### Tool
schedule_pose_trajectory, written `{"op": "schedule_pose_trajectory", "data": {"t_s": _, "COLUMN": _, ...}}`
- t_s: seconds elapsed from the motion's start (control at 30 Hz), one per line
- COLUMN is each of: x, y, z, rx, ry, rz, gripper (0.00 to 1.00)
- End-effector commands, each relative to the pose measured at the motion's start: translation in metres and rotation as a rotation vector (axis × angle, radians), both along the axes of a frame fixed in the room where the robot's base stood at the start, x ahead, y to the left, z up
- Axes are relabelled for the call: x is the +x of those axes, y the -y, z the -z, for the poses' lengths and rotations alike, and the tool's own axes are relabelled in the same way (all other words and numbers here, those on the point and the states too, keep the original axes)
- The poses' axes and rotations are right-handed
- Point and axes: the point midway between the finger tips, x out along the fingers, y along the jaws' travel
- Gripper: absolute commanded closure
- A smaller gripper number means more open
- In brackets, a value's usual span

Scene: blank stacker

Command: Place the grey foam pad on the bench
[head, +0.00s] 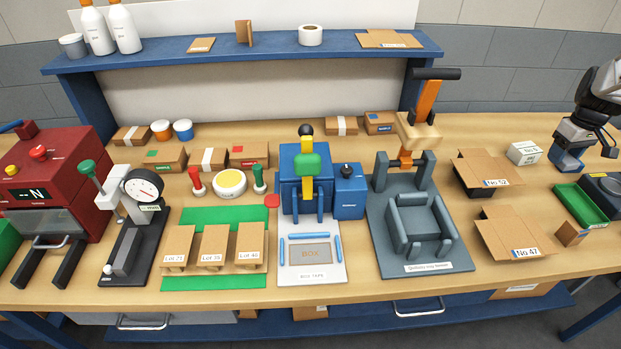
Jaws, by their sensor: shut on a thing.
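My gripper (580,145) is at the far right, above the back right part of the bench (480,140). It is shut on a small grey piece (573,132), which appears to be the grey foam pad. The piece is partly hidden by the gripper and its outline is hard to make out. A blue part shows just below it. I cannot tell whether this blue part touches the bench.
Open cartons labelled No 52 (487,168) and No 47 (512,236) lie left of my gripper, with a small white box (523,152) nearby. A green tray (579,203) is below it. Bare bench shows behind the cartons and between carton and tray.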

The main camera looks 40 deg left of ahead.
Motion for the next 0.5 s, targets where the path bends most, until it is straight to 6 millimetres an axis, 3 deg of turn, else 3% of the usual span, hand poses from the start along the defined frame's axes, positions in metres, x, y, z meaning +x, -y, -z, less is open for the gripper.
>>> {"op": "schedule_pose_trajectory", "data": {"t_s": 0.23, "x": 0.0, "y": 0.0, "z": -0.073, "rx": 0.0, "ry": 0.004, "rz": 0.0, "gripper": 0.7}}
{"op": "schedule_pose_trajectory", "data": {"t_s": 0.5, "x": 0.0, "y": 0.0, "z": -0.138, "rx": 0.0, "ry": 0.001, "rz": 0.0, "gripper": 0.7}}
